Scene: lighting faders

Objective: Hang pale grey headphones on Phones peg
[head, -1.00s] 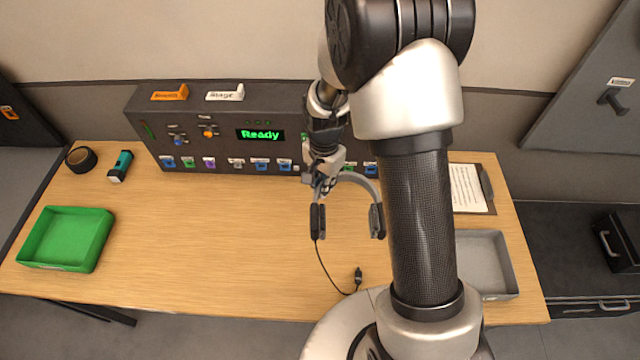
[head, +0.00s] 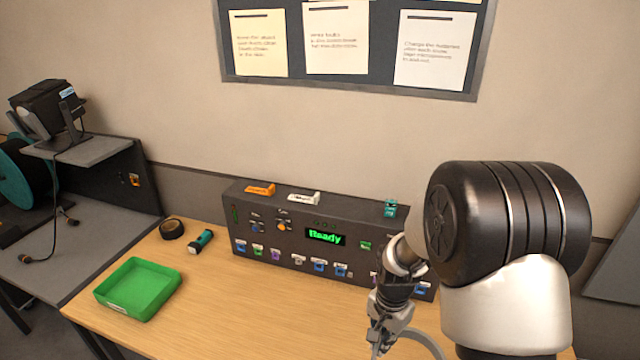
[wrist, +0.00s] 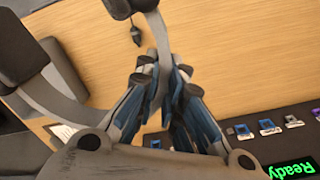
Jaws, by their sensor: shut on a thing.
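My gripper (head: 378,340) is in front of the console's right part in the head view. In the wrist view my gripper's blue-padded fingers (wrist: 161,80) are closed on the band of the pale grey headphones (wrist: 158,32). In the head view only the curved headband (head: 420,338) shows at the bottom edge; the ear cups are out of frame. In the wrist view a dark ear cup is at the left, and the cable's plug (wrist: 136,32) shows beyond the band. The Phones peg is in neither current view.
The dark console (head: 285,243) with a green "Ready" display stands at the table's back. A green tray (head: 140,312), a black tape roll (head: 171,229) and a teal torch (head: 201,241) are at left. A grey panel (head: 617,262) shows at the far right.

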